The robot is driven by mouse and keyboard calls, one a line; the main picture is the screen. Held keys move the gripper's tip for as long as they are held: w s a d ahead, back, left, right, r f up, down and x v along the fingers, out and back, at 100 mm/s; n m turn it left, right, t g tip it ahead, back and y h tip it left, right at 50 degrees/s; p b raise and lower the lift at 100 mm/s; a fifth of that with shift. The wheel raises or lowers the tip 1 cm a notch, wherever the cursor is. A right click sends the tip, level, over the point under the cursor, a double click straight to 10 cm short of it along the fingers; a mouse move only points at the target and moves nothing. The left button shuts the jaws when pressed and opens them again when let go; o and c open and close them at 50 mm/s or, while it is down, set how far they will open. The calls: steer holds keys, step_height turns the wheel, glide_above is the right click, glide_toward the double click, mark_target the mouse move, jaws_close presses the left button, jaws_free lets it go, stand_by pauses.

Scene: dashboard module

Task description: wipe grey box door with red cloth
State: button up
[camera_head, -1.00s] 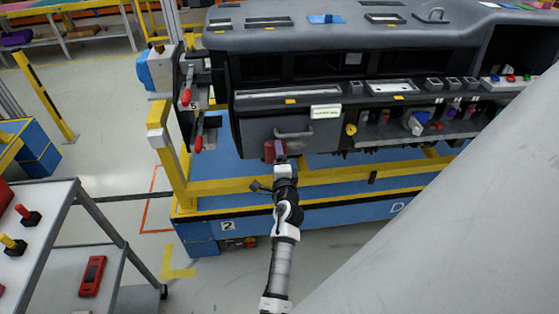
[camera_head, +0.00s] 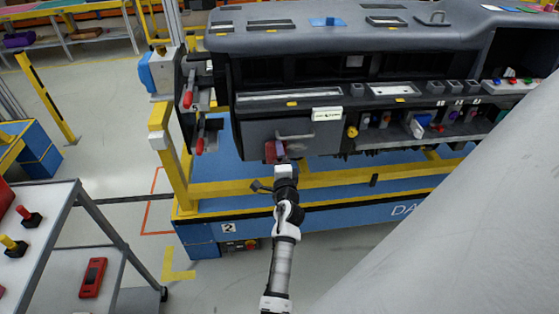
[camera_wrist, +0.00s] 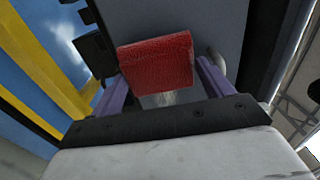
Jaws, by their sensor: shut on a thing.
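The grey box door (camera_head: 262,135) is on the lower left front of the dashboard module, with a bar handle (camera_head: 294,135) across it. My gripper (camera_head: 278,160) is at the lower part of this door. It is shut on the red cloth (camera_wrist: 157,63), a thick red block of cloth between the purple fingers in the wrist view. The cloth (camera_head: 270,151) is up against or very close to the door's face, below and left of the handle; contact cannot be told. The grey door surface (camera_wrist: 165,15) fills the area behind the cloth in the wrist view.
A yellow rail (camera_head: 240,188) and blue base (camera_head: 330,214) run below the door. Red-handled levers (camera_head: 200,142) stand to its left, and a yellow knob (camera_head: 352,132) to its right. A grey cart (camera_head: 60,230) with joysticks stands at the lower left.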

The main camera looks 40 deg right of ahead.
steer(key=shift+w+d, duration=0.25)
steer(key=shift+w, duration=0.2)
steer(key=shift+d, duration=0.1)
steer(key=shift+s+d+b, duration=0.55)
steer(key=shift+d+b, duration=0.15)
steer(key=shift+d, duration=0.05)
steer(key=shift+s+d+b, duration=0.55)
steer(key=shift+d+b, duration=0.1)
steer(key=shift+d, duration=0.1)
